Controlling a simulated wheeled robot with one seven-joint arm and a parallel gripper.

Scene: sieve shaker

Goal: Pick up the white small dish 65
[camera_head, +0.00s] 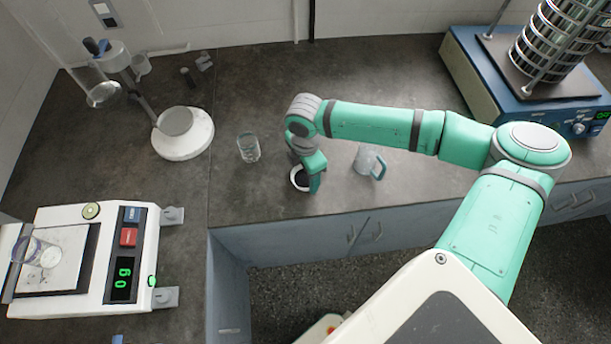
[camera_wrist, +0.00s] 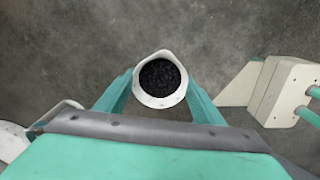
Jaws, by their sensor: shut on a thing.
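The small white dish (camera_wrist: 143,98) holds dark, grainy material and sits between the two fingers of my gripper (camera_wrist: 160,100) in the wrist view. My gripper is shut on the dish, a finger on each side. In the head view the dish (camera_head: 293,179) shows as a white rim around dark contents, beside my gripper (camera_head: 306,180) near the front edge of the counter. My gripper hides part of it there. I cannot tell whether the dish touches the counter.
A clear beaker (camera_head: 248,148) stands left of my gripper, and a clear jug (camera_head: 366,160) with a teal handle stands right. A scale (camera_head: 135,216) reading 0 g is at the lower left. A sieve shaker (camera_head: 478,78) stands at the upper right. A round white stand (camera_head: 190,146) is further left.

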